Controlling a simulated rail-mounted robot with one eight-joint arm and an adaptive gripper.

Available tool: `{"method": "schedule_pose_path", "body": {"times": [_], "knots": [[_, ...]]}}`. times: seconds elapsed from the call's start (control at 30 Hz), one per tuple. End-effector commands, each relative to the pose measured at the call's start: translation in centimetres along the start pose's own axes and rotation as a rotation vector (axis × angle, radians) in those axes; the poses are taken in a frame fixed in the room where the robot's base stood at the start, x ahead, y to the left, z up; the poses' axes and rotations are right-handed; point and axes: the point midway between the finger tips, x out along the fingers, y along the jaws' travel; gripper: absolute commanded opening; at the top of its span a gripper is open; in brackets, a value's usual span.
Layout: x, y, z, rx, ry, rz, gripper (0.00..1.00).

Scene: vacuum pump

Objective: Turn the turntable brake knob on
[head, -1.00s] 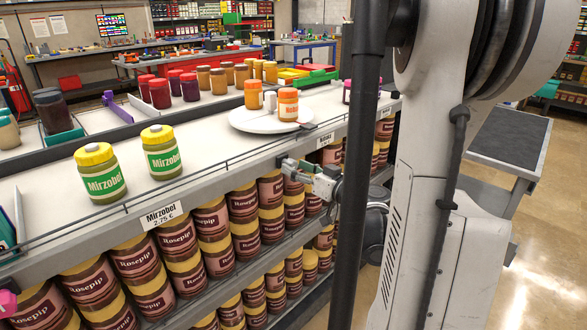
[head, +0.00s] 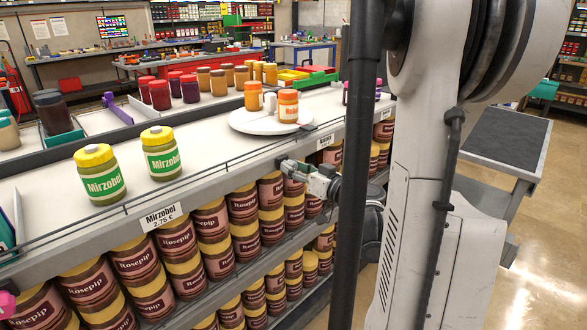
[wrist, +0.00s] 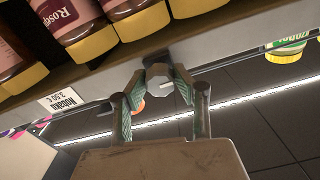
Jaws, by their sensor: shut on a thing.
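The white round turntable (head: 262,122) lies on the shelf top in the head view, with two orange-lidded jars and a small pale object on it. My gripper (head: 283,165) is at the shelf's front edge, below and in front of the turntable. In the wrist view my gripper (wrist: 162,82) has its two fingertips closed around a small light grey part, which seems to be the brake knob (wrist: 160,73). The fingers hide its sides, so I cannot read its setting. In the head view my gripper hides it.
Green-labelled jars (head: 161,153) stand on the shelf top to the left. Rosepip jars (head: 211,219) fill the lower shelves under my gripper. A price label (head: 161,216) hangs on the front edge. Open floor (head: 505,265) lies to the right.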

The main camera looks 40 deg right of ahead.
Motion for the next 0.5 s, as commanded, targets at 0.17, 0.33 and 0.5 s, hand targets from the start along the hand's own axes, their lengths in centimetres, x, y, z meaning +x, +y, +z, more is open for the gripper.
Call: {"method": "schedule_pose_path", "body": {"times": [0.17,0.33,0.5], "knots": [[-0.02,-0.01,0.07,0.043,0.0,0.0,0.01],[-0.01,0.01,0.12,0.139,0.0,0.0,0.01],[-0.01,0.02,0.14,0.282,0.0,0.0,0.01]]}}
